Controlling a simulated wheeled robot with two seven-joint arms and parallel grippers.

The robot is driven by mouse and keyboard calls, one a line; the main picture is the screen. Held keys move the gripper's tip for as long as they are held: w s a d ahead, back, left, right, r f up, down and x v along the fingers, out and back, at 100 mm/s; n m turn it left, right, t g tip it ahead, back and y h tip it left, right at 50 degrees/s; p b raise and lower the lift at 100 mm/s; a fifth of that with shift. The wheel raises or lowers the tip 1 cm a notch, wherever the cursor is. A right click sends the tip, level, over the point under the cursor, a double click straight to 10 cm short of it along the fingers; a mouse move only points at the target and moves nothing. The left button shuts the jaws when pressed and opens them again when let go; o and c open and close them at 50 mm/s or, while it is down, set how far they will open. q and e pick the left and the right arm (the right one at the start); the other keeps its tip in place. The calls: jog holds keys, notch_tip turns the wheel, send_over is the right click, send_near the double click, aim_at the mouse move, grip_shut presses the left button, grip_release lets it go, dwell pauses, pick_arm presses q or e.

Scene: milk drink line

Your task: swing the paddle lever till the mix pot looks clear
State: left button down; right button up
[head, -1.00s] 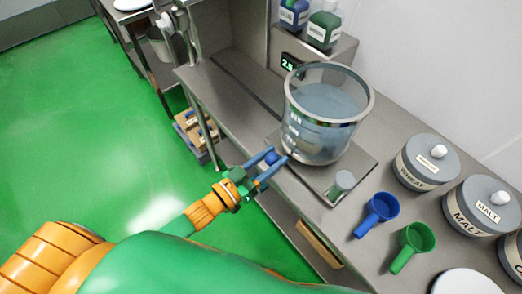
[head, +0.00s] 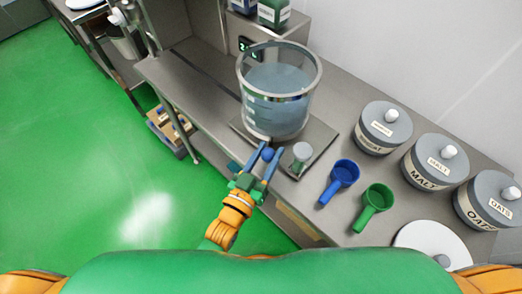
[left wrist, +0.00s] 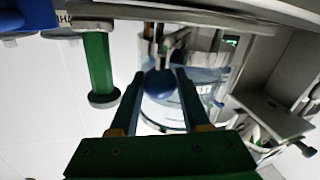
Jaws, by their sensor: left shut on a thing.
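The mix pot (head: 275,100) is a clear, wide vessel with a grey rim, standing on a metal plate on the counter. Its contents look pale blue-grey and translucent, with no lumps I can make out. A blue ball knob (head: 268,153), apparently the paddle lever's end, is at the pot's front. My left gripper (head: 270,155) is shut on this knob, one finger on each side. In the left wrist view the knob (left wrist: 160,84) sits between the fingertips with the pot behind it. The rest of the lever is mostly hidden. My right gripper is not in view.
A small grey-topped piece (head: 302,151) stands close right of the knob. A blue scoop (head: 342,178) and a green scoop (head: 374,205) lie farther right, with lidded jars (head: 384,127) behind. A lit display (head: 247,46) is behind the pot.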

aim_at(266, 161)
pick_arm(q)
jog(key=shift+d, duration=0.1)
dwell(0.3)
jog(key=shift+c, duration=1.9)
grip_release()
jog(key=shift+d, duration=0.15)
jog(key=b+v, duration=0.1)
jog(key=v, duration=0.5)
jog(key=shift+s+f, duration=0.2)
jog(key=shift+s, duration=0.05)
jog(key=shift+s+a+r, duration=0.15)
jog(key=shift+s+a, duration=0.15)
jog(key=shift+a, duration=0.05)
jog(key=shift+w, duration=0.1)
